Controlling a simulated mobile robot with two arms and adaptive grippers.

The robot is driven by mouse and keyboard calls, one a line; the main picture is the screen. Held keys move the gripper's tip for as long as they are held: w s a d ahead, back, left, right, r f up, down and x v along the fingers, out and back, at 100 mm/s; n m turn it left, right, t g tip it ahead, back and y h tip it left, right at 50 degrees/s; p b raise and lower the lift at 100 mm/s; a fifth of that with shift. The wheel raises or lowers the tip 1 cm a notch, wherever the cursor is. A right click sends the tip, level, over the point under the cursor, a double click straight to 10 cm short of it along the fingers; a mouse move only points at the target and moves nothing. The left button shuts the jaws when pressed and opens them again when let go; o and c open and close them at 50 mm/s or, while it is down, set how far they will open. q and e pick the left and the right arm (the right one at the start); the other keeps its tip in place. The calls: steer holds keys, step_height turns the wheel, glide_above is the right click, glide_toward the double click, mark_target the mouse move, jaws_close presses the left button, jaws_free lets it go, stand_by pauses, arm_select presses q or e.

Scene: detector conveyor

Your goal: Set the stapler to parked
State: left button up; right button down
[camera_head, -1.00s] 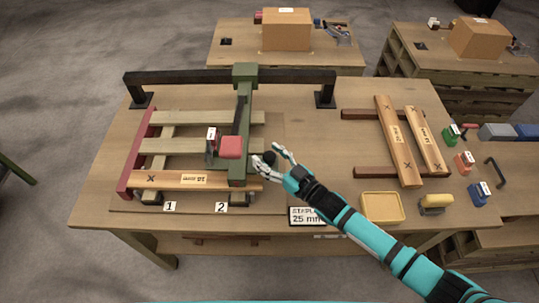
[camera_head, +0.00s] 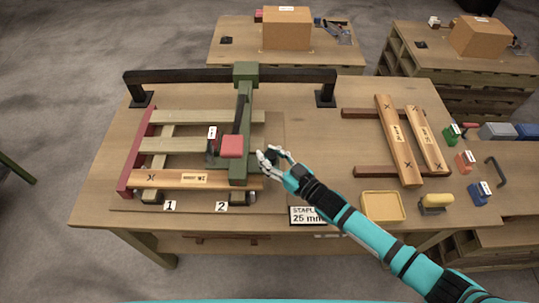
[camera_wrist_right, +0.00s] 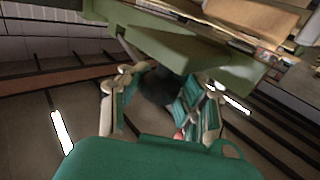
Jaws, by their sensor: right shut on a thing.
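The stapler appears to be the green arm (camera_head: 246,110) hanging from a black rail, with a red block (camera_head: 232,146) at its front part. It stands over the right part of a wooden pallet frame (camera_head: 175,145). My right gripper (camera_head: 270,155) is at the right side of the arm's front end, shut on a dark round knob (camera_wrist_right: 158,86). In the right wrist view the fingers stand either side of this knob, under the green body (camera_wrist_right: 180,50); the knob is partly hidden. My left gripper is not in view.
A black rail (camera_head: 190,76) spans the table's back. A marked board (camera_head: 160,178) lies across the pallet's front. Two boards (camera_head: 398,140) rest on dark strips at right. A yellow tray (camera_head: 383,206) and a sign (camera_head: 303,216) are at the front. Small coloured blocks stand far right.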

steer(key=shift+d+f, duration=0.1)
steer(key=shift+d, duration=0.05)
steer(key=d+b, duration=0.2)
steer(key=d, duration=1.7)
steer(key=shift+f, duration=0.15)
steer(key=c, duration=1.5)
jaws_free()
steer(key=o, duration=0.6)
steer(key=shift+s+d, duration=0.3)
steer(key=shift+d, duration=0.05)
steer(key=v, duration=1.1)
steer(key=shift+s+d+r, duration=0.25)
